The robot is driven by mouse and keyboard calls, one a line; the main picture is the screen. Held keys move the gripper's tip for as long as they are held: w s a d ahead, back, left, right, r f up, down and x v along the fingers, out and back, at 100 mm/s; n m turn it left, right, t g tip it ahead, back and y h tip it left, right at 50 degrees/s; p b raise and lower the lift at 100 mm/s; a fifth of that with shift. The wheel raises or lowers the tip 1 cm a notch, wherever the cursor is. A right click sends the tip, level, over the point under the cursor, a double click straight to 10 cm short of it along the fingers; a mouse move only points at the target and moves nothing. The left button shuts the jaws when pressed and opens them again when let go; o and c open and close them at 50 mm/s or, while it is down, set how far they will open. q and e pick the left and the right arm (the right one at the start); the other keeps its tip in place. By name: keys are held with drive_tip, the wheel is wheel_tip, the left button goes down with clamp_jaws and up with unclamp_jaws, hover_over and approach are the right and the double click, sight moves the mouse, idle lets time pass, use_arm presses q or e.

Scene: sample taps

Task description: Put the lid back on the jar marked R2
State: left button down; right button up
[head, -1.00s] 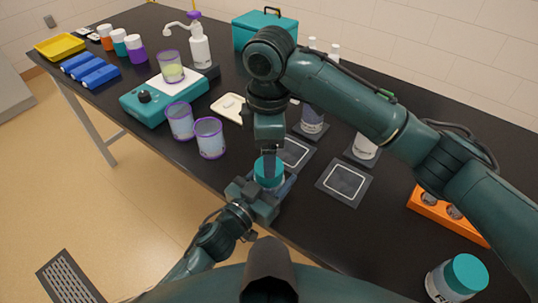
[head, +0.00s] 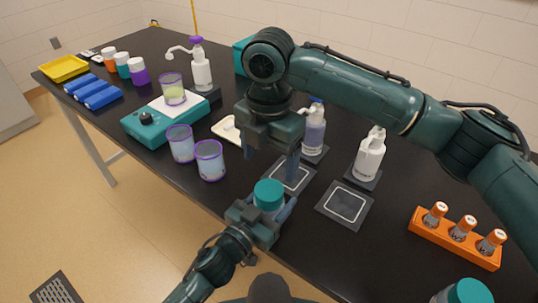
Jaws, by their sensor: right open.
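A teal lid (head: 268,194) sits on top of the jar between the fingers of my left gripper (head: 262,212), at the front edge of the bench. The gripper hides most of this jar and any marking on it, and looks shut on it. My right gripper (head: 270,162) is open and empty just above the lid, apart from it, fingers pointing down. Another jar with a teal lid (head: 468,292) stands at the bottom right, cut off by the picture edge. Its mark cannot be read.
Two dark square mats (head: 345,204) lie right of the grippers. Pump bottles (head: 314,132) and a white spray bottle (head: 369,158) stand behind. An orange rack (head: 455,240) holds several vials at the right. Two purple-rimmed beakers (head: 209,160) stand left, near a teal stirrer (head: 150,128).

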sight(269, 189)
idle(0.3)
drive_tip(key=shift+f, duration=4)
drive_tip(key=shift+c, duration=0.6)
drive_tip(key=c, duration=0.9)
drive_tip(key=m, duration=0.4)
drive_tip(key=shift+c, duration=0.2)
drive_tip(key=m, duration=0.5)
drive_tip(key=shift+m, duration=0.3)
